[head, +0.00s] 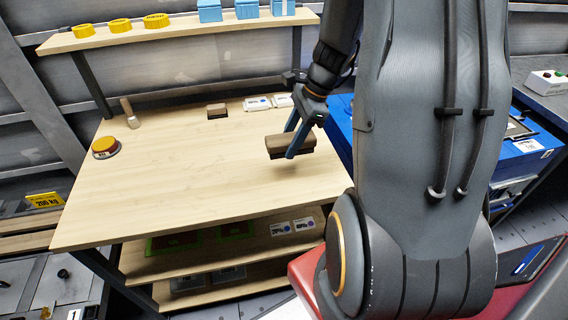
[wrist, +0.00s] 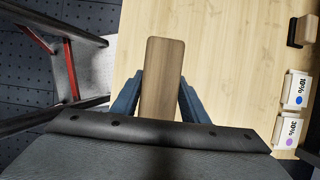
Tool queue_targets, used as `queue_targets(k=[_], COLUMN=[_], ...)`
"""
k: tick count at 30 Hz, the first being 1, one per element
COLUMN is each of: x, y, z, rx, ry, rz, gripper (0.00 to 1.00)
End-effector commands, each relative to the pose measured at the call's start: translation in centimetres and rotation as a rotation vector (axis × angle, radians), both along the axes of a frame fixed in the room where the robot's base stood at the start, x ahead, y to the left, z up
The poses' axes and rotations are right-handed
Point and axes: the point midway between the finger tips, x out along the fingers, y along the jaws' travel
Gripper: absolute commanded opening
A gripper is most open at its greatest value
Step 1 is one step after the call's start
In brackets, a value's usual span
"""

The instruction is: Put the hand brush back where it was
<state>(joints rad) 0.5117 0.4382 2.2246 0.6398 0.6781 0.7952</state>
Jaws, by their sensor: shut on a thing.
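The hand brush, a brown wooden block with a dark underside (head: 287,142), is in my gripper (head: 291,150) near the right side of the wooden workbench (head: 190,180). In the wrist view its long wooden top (wrist: 163,65) lies between the two blue fingers of my gripper (wrist: 160,108), which are shut on its sides. The brush looks level and sits over the bench top. Whether it touches the surface cannot be told. Its bristles are mostly hidden.
A small brown block (head: 216,110) and two white labelled boxes (head: 257,104) stand at the bench's back. An orange-topped button (head: 104,146) and an upright wooden-handled thing (head: 129,113) are at the left. A blue cabinet (head: 342,125) adjoins the right. The bench's middle is clear.

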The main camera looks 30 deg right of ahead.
Motion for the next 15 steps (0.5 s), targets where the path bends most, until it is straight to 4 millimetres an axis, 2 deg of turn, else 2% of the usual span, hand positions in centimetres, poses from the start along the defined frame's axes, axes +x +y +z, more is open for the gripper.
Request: queue_targets(k=[7,15], x=[-0.2,-0.1], y=[-0.1,0.0], z=[-4.0,-6.2], rx=[0.002,0.002], ry=[0.005,0.003], rz=[-0.004,-0.002], gripper=[0.08,0.08])
